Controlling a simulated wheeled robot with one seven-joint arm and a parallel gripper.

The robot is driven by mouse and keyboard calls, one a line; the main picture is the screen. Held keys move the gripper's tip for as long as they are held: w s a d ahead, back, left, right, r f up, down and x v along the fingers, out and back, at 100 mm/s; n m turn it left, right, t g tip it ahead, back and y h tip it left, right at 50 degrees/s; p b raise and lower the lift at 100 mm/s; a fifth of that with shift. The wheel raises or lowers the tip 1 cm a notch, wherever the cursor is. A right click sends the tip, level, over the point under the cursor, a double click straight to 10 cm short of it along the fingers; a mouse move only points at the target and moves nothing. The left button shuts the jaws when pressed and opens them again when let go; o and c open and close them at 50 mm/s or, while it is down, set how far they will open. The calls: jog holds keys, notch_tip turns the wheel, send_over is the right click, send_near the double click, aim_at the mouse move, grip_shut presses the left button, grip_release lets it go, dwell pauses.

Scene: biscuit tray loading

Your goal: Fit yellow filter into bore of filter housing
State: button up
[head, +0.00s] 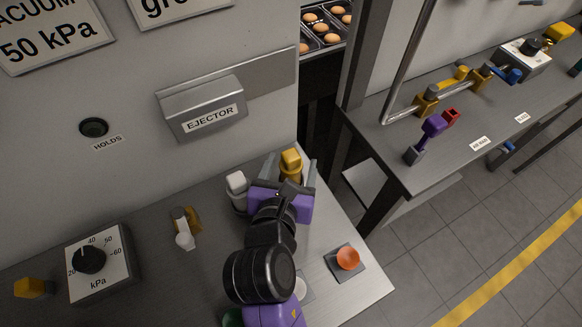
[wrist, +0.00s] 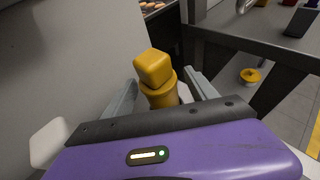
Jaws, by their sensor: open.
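The yellow filter (wrist: 155,72), a square knob on a round body, stands between my gripper's two fingers in the wrist view. My gripper (wrist: 164,79) is open, with a finger on each side of the filter. In the head view the filter's yellow top (head: 291,160) shows between the fingertips of my gripper (head: 284,168), over the far right part of the near bench. The filter's lower end is hidden behind my gripper's body. I cannot make out the filter housing or its bore for sure; a pale part (wrist: 185,93) shows beside the filter.
A white-capped part (head: 237,184) stands close left of my gripper. A kPa dial box (head: 98,262) stands left. The ejector box (head: 203,107) juts from the wall behind. Another bench (head: 450,150) stands right.

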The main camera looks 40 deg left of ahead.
jog(key=shift+c, duration=0.5)
jog(key=c, duration=1.4)
jog(key=shift+o, duration=0.2)
